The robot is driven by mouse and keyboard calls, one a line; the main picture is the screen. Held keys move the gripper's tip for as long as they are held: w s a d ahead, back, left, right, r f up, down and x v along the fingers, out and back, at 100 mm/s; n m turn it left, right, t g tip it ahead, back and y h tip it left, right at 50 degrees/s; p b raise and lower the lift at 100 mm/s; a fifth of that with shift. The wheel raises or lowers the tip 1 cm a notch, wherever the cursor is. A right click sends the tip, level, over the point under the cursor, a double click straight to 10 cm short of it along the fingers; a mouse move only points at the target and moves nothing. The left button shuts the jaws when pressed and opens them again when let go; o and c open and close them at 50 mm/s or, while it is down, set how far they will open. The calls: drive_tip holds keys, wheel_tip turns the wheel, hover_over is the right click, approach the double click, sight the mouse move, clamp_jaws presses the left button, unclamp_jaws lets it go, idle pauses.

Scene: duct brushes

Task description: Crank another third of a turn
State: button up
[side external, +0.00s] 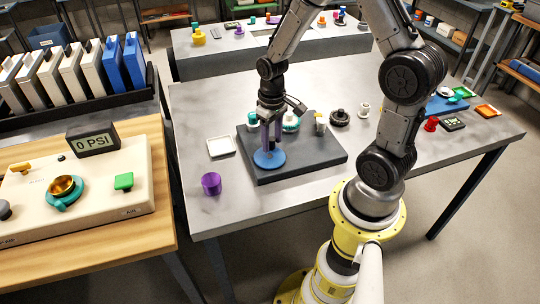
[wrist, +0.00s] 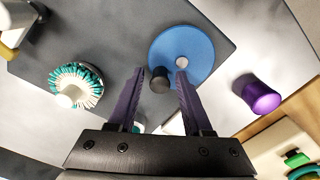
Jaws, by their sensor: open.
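The crank is a blue disk (side external: 268,160) on a dark grey base plate (side external: 315,162); the disk also shows in the wrist view (wrist: 196,48). It has a pale hub (wrist: 182,62) and a dark knob (wrist: 159,84) near its edge, toward my gripper. My gripper (side external: 270,146) points down over the disk with its purple fingers apart. In the wrist view the open fingertips (wrist: 160,72) lie on either side of the knob, with visible gaps. I cannot tell how far down the knob the fingers reach. In the side view the fingers hide the knob.
On the base plate, a teal-and-white bristle brush (wrist: 76,86) stands close to my gripper, and a grey-beige fitting (side external: 320,126) stands farther right. A purple cup (side external: 211,184) and a white square tray (side external: 221,147) are left of the plate. The front table edge is clear.

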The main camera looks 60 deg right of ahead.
drive_tip(key=shift+r, duration=3.45)
drive_tip(key=shift+a, duration=0.1)
drive_tip(key=a+r+n+t, duration=0.1)
drive_tip(key=a+r+t, duration=0.15)
drive_tip(key=r, duration=0.45)
drive_tip(key=s+a+r+n+t, duration=0.1)
drive_tip(key=s+a+r, duration=0.2)
drive_tip(key=s, duration=0.3)
drive_tip(key=s+a+r+n+t, duration=0.1)
drive_tip(key=s+a+r+t, duration=0.1)
drive_tip(key=s+a+r, duration=0.2)
drive_tip(key=s, duration=0.2)
drive_tip(key=shift+s+a+r, duration=0.2)
drive_tip(key=shift+s, duration=0.15)
